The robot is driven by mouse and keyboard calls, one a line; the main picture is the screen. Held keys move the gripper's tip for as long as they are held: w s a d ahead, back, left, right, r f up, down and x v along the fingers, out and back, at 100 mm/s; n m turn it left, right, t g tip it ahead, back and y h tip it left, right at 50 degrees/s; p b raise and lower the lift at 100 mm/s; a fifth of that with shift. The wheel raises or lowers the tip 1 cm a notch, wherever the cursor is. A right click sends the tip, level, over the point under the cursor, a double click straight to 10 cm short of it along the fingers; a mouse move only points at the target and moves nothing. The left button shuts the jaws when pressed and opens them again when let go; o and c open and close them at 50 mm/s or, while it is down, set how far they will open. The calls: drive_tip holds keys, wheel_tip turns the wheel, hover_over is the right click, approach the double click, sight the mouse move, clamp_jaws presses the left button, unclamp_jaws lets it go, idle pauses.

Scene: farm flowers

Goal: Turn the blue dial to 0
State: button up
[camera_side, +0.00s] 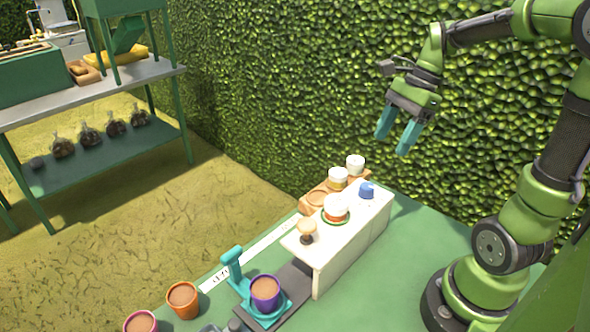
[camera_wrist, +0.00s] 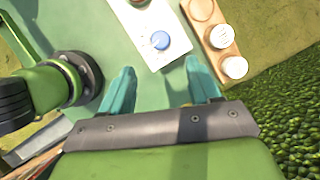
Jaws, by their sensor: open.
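The blue dial (camera_side: 366,189) sits near the far right end of the top of a white box (camera_side: 345,238). In the wrist view the blue dial (camera_wrist: 160,40) shows from above, ringed by small marks too small to read. A pale pointer mark may show on the dial, but its setting cannot be told. My gripper (camera_side: 398,146) is open and empty, well above the box and to the right of the dial. In the wrist view its two teal fingers (camera_wrist: 158,92) are apart, with the dial beyond the gap between them.
A wooden rack with white-lidded jars (camera_side: 338,178) stands right behind the box. A white and red knob (camera_side: 335,208) and a beige knob (camera_side: 307,230) share the box top. Flower pots (camera_side: 182,300) and a teal stand (camera_side: 232,268) are at the front left. A hedge rises behind.

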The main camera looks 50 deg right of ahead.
sight(368, 185)
drive_tip(key=x, duration=1.1)
drive_tip(key=shift+w+a+f, duration=0.1)
drive_tip(key=shift+a+f, duration=0.05)
drive_tip(key=shift+a, duration=0.05)
drive_tip(key=shift+c, duration=0.4)
drive_tip(key=c, duration=0.9)
